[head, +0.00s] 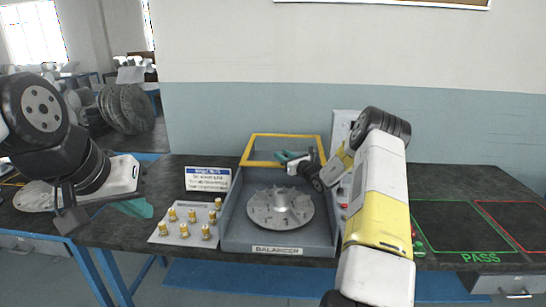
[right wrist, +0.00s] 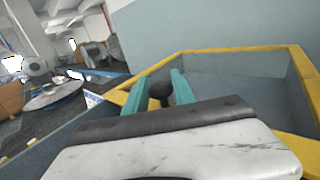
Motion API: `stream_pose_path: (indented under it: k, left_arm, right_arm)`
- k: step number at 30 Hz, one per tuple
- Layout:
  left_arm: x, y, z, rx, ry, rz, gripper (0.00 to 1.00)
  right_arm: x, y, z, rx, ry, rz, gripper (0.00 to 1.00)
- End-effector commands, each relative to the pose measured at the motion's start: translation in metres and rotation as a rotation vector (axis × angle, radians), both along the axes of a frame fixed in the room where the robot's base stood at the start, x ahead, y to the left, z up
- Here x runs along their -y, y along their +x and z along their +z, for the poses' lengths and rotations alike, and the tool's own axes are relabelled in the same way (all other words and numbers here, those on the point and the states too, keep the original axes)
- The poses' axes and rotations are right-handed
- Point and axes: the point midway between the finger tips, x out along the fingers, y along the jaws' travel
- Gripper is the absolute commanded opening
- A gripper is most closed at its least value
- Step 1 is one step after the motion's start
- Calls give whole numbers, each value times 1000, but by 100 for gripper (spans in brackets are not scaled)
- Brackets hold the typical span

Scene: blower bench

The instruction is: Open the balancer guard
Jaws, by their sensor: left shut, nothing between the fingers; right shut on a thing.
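The balancer (head: 277,249) is a grey open-topped box on the bench, with a finned metal impeller (head: 280,208) inside. Its guard (head: 283,135) is a yellow frame with a clear panel, raised at the back of the box and leaving the impeller uncovered. It also fills the right of the right wrist view (right wrist: 240,52). My right gripper (head: 291,157) is at the guard, its teal fingers shut on a dark knob (right wrist: 160,90). The arm hides part of the guard's right side. My left gripper (head: 134,208) is shut and empty over the bench's left part.
A white plate with several brass weights (head: 184,225) lies left of the balancer, with a small sign (head: 208,179) behind it. A control panel (head: 343,190) stands at the right, partly behind my right arm. The green PASS area (head: 460,225) and red-outlined area are empty.

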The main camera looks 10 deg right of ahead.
Motion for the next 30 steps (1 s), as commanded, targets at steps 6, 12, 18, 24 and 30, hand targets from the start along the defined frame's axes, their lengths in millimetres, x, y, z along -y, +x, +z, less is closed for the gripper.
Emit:
stream_pose_path:
  k: [6, 12, 18, 24, 30]
  left_arm:
    - [0, 0, 0, 0, 0, 0, 0]
    - [0, 0, 0, 0, 0, 0, 0]
    - [0, 0, 0, 0, 0, 0, 0]
    - [0, 0, 0, 0, 0, 0, 0]
    - [0, 0, 0, 0, 0, 0, 0]
  right_arm:
    - [1, 0, -1, -4, 1, -2, 0]
    - [1, 0, -1, -3, 1, -1, 53]
    - [0, 0, -1, -2, 0, 0, 53]
    - [4, -8, 0, -2, 0, -2, 53]
    - [18, -38, -1, -3, 0, -2, 53]
